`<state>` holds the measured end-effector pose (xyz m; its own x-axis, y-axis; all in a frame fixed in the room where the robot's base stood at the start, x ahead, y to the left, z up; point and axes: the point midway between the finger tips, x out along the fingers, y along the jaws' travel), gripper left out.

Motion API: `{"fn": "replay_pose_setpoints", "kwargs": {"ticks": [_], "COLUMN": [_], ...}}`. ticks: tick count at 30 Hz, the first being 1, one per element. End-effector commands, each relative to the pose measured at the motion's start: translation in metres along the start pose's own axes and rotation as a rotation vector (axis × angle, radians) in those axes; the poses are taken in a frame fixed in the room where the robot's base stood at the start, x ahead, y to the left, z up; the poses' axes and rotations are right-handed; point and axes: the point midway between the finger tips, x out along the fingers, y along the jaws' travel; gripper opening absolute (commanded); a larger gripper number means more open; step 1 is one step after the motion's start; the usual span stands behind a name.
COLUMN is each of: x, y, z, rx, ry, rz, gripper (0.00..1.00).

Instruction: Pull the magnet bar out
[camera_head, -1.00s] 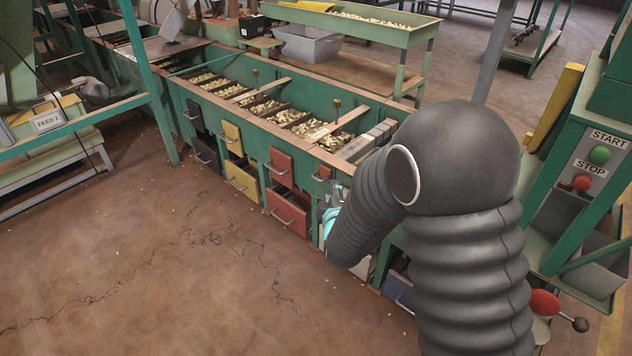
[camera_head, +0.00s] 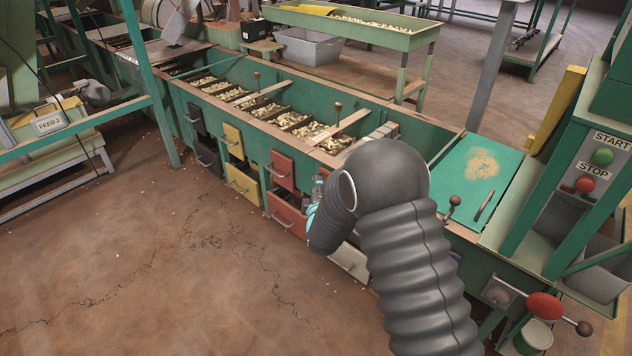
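I cannot pick out the magnet bar for certain. A row of pale grey blocks (camera_head: 378,134) lies across the near right end of the nut trough (camera_head: 289,84), partly hidden by my arm; the bar may be here or behind the arm. My gripper (camera_head: 317,190) is mostly hidden behind my dark ribbed arm. Only small grey and light cyan parts show, in front of the trough's face, just right of the red drawers (camera_head: 283,168). Its fingers and anything between them cannot be made out.
Open yellow (camera_head: 242,182) and dark (camera_head: 207,158) drawers jut from the trough's front. A green panel (camera_head: 478,170) with a dark handle and a knobbed lever (camera_head: 452,206) lies right of my arm. A red-hubbed crank (camera_head: 545,306) sticks out lower right. The left floor is clear.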

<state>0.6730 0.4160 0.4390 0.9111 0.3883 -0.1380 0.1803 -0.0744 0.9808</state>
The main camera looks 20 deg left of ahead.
Motion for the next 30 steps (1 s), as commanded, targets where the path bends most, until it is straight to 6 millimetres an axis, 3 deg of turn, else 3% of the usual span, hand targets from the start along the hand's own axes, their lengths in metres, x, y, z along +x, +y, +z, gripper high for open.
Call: {"fn": "replay_pose_setpoints", "kwargs": {"ticks": [7,19,23,30], "x": [0.029,0.035,0.035,0.035], "y": [-0.001,0.000,0.000,-0.001], "z": [0.001,0.000,0.000,-0.002], "rx": [-0.001,0.000,0.000,0.000], "ry": [-0.001,0.000,0.000,0.000], "rz": [0.000,0.000,0.000,-0.002], "gripper": [0.35,0.35,0.03,0.00]}}
